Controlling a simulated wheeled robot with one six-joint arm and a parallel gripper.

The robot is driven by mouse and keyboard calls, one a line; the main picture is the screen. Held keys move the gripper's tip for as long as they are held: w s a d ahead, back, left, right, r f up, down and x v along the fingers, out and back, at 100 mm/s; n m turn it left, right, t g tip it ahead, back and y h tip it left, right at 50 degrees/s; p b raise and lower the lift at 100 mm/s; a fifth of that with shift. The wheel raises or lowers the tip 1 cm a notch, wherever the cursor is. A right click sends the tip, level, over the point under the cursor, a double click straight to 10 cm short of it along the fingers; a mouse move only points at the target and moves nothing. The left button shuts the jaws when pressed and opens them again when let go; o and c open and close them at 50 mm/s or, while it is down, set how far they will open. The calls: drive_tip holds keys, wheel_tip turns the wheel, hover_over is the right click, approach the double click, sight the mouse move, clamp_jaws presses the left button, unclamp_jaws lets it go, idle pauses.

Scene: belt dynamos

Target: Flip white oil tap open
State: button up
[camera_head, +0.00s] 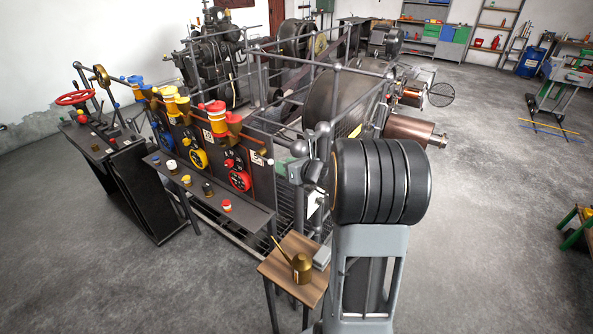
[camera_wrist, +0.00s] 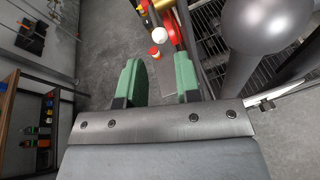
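My gripper (camera_wrist: 158,82) shows two green fingers standing well apart, with nothing between them. In the head view my gripper (camera_head: 297,160) is beside the right end of the machine panel, by the railing.
A large grey railing ball (camera_wrist: 268,22) and posts stand close on the right in the wrist view. A panel shelf (camera_head: 215,198) holds several small pots. A brass oil can (camera_head: 301,267) stands on a wooden table (camera_head: 278,266). Floor at front left is clear.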

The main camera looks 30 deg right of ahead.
drive_tip(key=shift+v, duration=2.4)
